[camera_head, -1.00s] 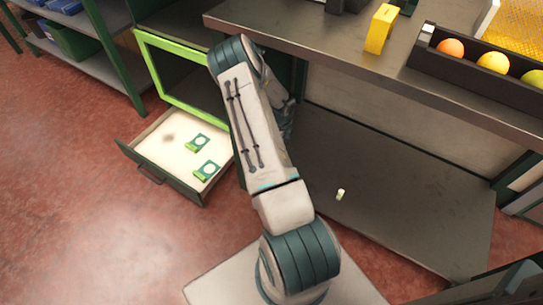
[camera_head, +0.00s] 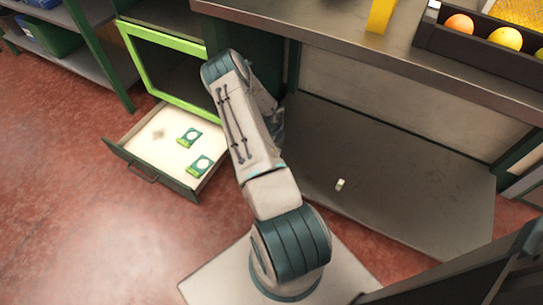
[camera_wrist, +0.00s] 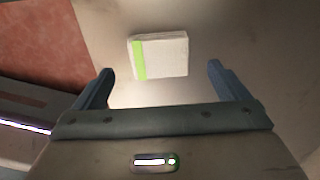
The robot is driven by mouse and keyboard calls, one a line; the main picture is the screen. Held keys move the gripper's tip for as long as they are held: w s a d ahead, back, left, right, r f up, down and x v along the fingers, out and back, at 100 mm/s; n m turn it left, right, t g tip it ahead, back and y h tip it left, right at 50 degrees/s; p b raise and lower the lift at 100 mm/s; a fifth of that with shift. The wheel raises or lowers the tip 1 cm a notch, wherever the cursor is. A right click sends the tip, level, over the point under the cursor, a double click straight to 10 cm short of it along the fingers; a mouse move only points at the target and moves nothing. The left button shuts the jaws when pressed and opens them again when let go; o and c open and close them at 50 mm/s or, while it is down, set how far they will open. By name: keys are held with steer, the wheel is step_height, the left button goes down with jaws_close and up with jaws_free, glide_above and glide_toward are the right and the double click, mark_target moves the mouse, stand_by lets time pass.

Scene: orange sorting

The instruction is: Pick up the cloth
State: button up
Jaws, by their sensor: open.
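A white folded cloth (camera_wrist: 168,55) with a green stripe along its left side lies flat on a grey-brown surface in the wrist view. My gripper (camera_wrist: 160,72) is open and empty, its two dark fingers spread wide. The cloth lies ahead of the fingers, roughly centred between them, and they do not appear to touch it.
An open drawer (camera_head: 125,160) with two green-and-white cards stands left of my arm, below a green-framed cabinet opening (camera_head: 165,95). A worktop (camera_head: 340,35) overhangs the low shelf (camera_head: 430,200). A dark tray (camera_head: 445,38) with fruit sits on it. Red floor is open at left.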

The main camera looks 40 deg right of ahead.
step_height(320, 180, down, 4)
steer(key=shift+a+b, duration=0.1)
steer(key=shift+b, duration=0.55)
steer(key=c, duration=1.1)
steer(key=shift+o, duration=0.2)
steer(key=shift+r, duration=0.1)
step_height(320, 180, up, 10)
steer(key=p, duration=0.3)
steer(key=shift+p, duration=0.35)
